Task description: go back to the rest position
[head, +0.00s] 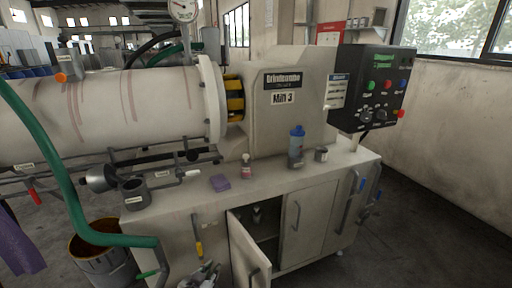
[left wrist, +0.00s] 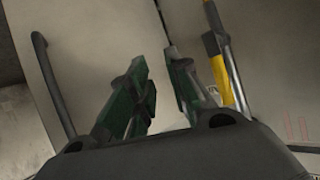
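My left gripper (head: 205,276) shows at the bottom edge of the head view, in front of the cabinet under the mill bench. In the left wrist view the two green-padded fingers of this gripper (left wrist: 160,88) stand apart with nothing between them. Pale cabinet panels fill the view behind them. My right gripper is in neither view.
A cabinet door (head: 247,257) stands open near my left gripper. A yellow-handled tool (head: 198,248) hangs beside it.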

